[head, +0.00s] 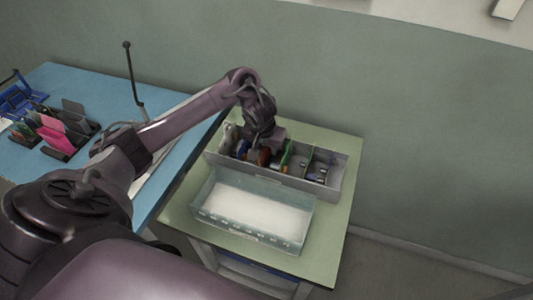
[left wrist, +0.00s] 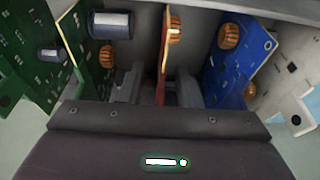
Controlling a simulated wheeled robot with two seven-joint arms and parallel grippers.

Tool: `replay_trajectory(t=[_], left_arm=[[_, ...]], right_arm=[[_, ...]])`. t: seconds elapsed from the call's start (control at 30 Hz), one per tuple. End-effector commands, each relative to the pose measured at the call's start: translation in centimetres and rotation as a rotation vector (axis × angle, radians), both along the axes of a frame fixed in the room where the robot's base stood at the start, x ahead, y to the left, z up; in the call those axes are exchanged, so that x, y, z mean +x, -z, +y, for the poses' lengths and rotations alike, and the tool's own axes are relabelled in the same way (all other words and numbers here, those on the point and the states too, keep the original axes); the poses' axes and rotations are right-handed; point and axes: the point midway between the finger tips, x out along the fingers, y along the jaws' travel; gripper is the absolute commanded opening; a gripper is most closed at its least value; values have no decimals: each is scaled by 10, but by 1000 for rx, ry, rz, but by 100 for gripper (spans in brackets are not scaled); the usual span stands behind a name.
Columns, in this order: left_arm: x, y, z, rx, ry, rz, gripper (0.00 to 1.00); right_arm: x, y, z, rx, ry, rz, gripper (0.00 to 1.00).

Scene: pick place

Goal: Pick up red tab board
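The red tab board (left wrist: 163,58) stands on edge in the left wrist view, with an orange coil on its right side. In the head view a reddish-brown piece (head: 264,157) shows just below my left gripper (head: 262,146), inside the grey divided bin (head: 322,187). In the left wrist view the fingers of my left gripper (left wrist: 160,85) lie on either side of the red board, with gaps visible between them and it. The gripper looks open around the board. The lower part of the board is hidden. My right gripper is out of view.
Green boards (left wrist: 22,60) stand left of the red one, and a blue board (left wrist: 232,68) stands close on the right. A clear tray (head: 255,207) sits in front of the bin on the green table (head: 333,228). A blue table (head: 80,82) with boards in a rack is at left.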

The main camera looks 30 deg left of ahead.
Motion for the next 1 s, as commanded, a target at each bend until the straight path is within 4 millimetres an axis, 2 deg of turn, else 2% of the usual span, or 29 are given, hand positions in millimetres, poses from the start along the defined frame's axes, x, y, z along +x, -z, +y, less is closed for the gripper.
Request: replay_trajectory(t=[0.13,0.37,0.77,0.87,1.0], left_arm=[[0,-1,0,0,0,0,28],[0,-1,0,0,0,0,0],[0,-3,0,0,0,-1,0],[0,-9,0,1,1,-2,0],[1,-27,0,1,1,-4,0]], right_arm=[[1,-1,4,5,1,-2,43],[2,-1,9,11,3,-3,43],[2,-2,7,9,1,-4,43],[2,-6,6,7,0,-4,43],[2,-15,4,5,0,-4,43]])
